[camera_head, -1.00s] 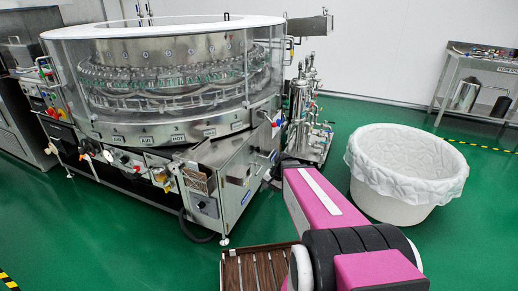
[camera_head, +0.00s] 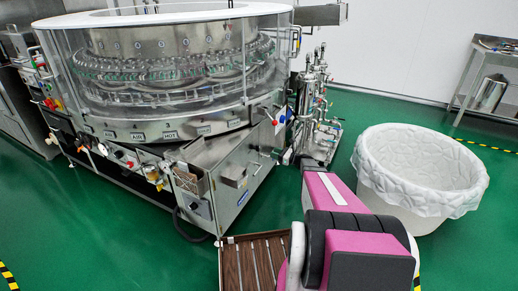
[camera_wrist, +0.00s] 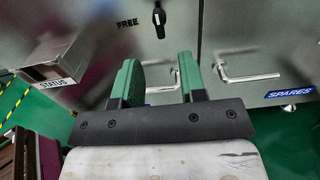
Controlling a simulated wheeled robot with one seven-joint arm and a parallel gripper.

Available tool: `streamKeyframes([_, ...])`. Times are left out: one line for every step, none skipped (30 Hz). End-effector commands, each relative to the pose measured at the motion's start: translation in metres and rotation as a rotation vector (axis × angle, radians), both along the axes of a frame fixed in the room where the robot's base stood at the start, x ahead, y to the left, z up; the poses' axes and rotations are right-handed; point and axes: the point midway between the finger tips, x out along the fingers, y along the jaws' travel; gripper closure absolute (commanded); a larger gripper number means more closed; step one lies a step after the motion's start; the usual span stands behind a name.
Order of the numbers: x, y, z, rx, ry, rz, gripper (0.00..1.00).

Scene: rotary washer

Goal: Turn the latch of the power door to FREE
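In the wrist view a small black latch (camera_wrist: 159,18) sits on a grey metal door panel (camera_wrist: 165,50), near the top edge. Its handle hangs roughly straight down. The black word FREE (camera_wrist: 127,23) is printed to its left. My gripper (camera_wrist: 158,75) is open, with its two green fingers apart and nothing between their tips. The latch lies beyond the fingertips, apart from them. In the head view the rotary washer (camera_head: 155,118) stands at the left. The latch cannot be made out there, and my pink arm hides the gripper.
A bar handle (camera_wrist: 248,78) is on the panel at the right, above a blue SPARES label (camera_wrist: 290,93). A STATUS box (camera_wrist: 55,60) juts out at the left. A white-lined bin (camera_head: 420,175) stands right of my arm.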

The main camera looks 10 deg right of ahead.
Motion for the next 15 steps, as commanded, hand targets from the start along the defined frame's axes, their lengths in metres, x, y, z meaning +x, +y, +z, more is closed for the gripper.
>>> streamKeyframes([0.003, 0.005, 0.000, -0.001, -0.001, 0.002, 0.62])
streamKeyframes([0.006, 0.009, 0.000, -0.001, -0.001, 0.003, 0.62])
streamKeyframes([0.009, 0.014, 0.000, -0.002, -0.001, 0.004, 0.62])
streamKeyframes([0.012, 0.018, 0.000, -0.002, -0.001, 0.004, 0.62])
streamKeyframes([0.015, 0.022, -0.001, -0.003, -0.001, 0.004, 0.62])
streamKeyframes([0.020, 0.027, -0.001, -0.003, -0.001, 0.004, 0.62])
streamKeyframes([0.023, 0.032, -0.001, -0.003, -0.001, 0.005, 0.62])
streamKeyframes([0.026, 0.037, -0.001, -0.003, -0.001, 0.005, 0.62])
streamKeyframes([0.030, 0.043, -0.001, -0.003, -0.001, 0.004, 0.62])
streamKeyframes([0.034, 0.047, -0.001, -0.003, -0.001, 0.004, 0.62])
streamKeyframes([0.037, 0.051, -0.001, -0.003, -0.001, 0.004, 0.62])
streamKeyframes([0.040, 0.057, -0.001, -0.004, -0.002, 0.005, 0.62])
streamKeyframes([0.043, 0.060, -0.001, -0.004, -0.002, 0.005, 0.62])
streamKeyframes([0.045, 0.064, -0.001, -0.005, -0.001, 0.004, 0.62])
streamKeyframes([0.049, 0.068, -0.001, -0.005, -0.001, 0.004, 0.62])
